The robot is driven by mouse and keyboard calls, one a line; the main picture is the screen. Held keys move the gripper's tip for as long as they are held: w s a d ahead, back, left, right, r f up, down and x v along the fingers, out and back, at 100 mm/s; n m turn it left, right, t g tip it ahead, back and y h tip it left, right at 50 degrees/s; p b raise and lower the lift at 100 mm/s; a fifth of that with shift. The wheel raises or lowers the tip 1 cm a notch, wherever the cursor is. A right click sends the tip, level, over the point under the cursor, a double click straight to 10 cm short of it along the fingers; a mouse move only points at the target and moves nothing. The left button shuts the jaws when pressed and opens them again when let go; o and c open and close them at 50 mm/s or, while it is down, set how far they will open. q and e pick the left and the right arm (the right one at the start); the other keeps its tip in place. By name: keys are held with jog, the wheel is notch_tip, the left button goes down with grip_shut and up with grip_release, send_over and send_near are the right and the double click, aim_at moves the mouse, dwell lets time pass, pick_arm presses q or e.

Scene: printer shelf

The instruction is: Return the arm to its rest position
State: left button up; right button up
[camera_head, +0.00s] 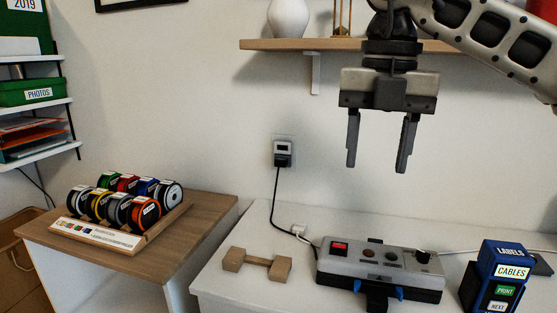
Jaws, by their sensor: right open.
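My right gripper (377,165) hangs in the upper right of the head view. Its arm comes in from the upper right. Its two dark fingers point down and stand apart, with nothing between them. The gripper is above the white cabinet top, in front of the wall and below the level of the wooden wall shelf. My left gripper does not show.
On the white cabinet top (228,284) are a grey device (385,265) with a red switch, a wooden holder (257,265) and a blue label printer (497,278). Several spools (143,212) stand on a wooden side table (203,212). A wall shelf (290,44) is near my arm.

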jog(key=s+a+f+n+g+y, duration=0.25)
jog(key=a+f+y, duration=0.2)
jog(key=a, duration=0.25)
jog(key=s+a+f+n+g+y, duration=0.2)
jog(key=a+f+g+y, duration=0.1)
jog(key=a+f, duration=0.35)
jog(key=s+a+r+m+g+y, duration=0.2)
jog(key=s+a+y, duration=0.2)
jog(key=a+y, duration=0.6)
jog(key=w+d+f+m+t+h, duration=0.2)
jog(key=w+d+f+m+t, duration=0.35)
jog(key=m+t, duration=0.75)
jog(key=w+d+f+m+t+h, duration=0.25)
jog(key=d+f+m+t, duration=0.55)
jog(key=m+t, duration=0.5)
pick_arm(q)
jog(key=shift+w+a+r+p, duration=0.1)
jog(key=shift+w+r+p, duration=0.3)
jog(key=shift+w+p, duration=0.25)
pick_arm(e)
jog(key=s+d+f+m+g+h, duration=0.3)
jog(key=s+f, duration=0.4)
jog(key=f, duration=0.4)
jog(key=s+d+f+m+g+h, duration=0.4)
jog(key=s+d+f, duration=0.4)
jog(key=f, duration=0.2)
jog(key=g+h, duration=0.1)
jog(key=h, duration=0.1)
jog(key=shift+f+h, duration=0.35)
jog(key=shift+h, duration=0.05)
